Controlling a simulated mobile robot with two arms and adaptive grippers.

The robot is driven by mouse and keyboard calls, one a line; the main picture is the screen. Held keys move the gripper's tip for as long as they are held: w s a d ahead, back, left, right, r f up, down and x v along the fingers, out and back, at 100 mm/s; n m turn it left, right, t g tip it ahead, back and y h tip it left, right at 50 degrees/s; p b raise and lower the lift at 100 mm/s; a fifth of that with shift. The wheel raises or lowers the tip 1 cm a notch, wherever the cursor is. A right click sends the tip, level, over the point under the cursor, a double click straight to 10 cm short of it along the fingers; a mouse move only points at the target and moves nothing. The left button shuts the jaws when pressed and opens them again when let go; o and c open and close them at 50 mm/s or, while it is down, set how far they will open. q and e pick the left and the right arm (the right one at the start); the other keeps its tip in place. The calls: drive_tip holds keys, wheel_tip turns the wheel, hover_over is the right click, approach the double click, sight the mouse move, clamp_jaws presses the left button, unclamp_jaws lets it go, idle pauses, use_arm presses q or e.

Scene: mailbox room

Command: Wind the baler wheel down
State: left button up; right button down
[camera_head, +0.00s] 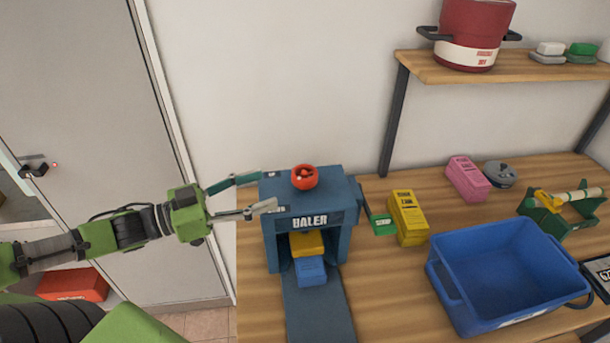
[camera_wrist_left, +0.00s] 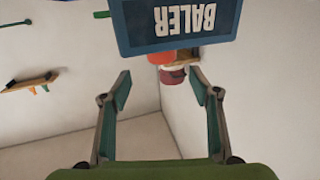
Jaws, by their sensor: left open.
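The blue baler (camera_head: 350,222) stands on the wooden table, with its name in white letters on the front. Its small red wheel (camera_head: 304,177) sits on top. A yellow block (camera_head: 307,243) and a blue block (camera_head: 311,270) are in its front opening. My left gripper (camera_head: 269,190) is open and empty, its fingertips just left of the wheel at the baler's upper left edge. In the left wrist view the baler (camera_wrist_left: 180,40) appears upside down, beyond the open fingers, and part of the red wheel (camera_wrist_left: 160,57) shows below it. My right gripper is not in view.
A yellow box (camera_head: 408,218) and a green block (camera_head: 382,225) stand right of the baler. A blue crate (camera_head: 448,285) is at the front right. A pink box (camera_head: 467,178) is behind. A shelf (camera_head: 480,70) with a red pot (camera_head: 475,35) hangs above.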

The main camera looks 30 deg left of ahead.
sight(304, 176)
use_arm(q)
drive_tip(key=b+x, duration=0.1)
drive_tip(key=x, duration=0.1)
drive_tip(key=shift+w+f, duration=0.15)
drive_tip(key=shift+w, duration=0.2)
drive_tip(key=b+x, duration=0.1)
drive_tip(key=x, duration=0.1)
drive_tip(key=shift+w+d, duration=0.3)
drive_tip(key=shift+w+d+b, duration=0.2)
drive_tip(key=shift+w+b, duration=0.1)
drive_tip(key=shift+b+x, duration=0.5)
drive_tip(key=shift+x, duration=1.45)
drive_tip(key=shift+w+d+b, duration=0.3)
drive_tip(key=shift+w, duration=0.1)
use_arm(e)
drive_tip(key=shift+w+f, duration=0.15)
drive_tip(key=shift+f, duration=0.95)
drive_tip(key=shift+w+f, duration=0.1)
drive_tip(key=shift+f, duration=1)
use_arm(q)
drive_tip(key=c, duration=1.1)
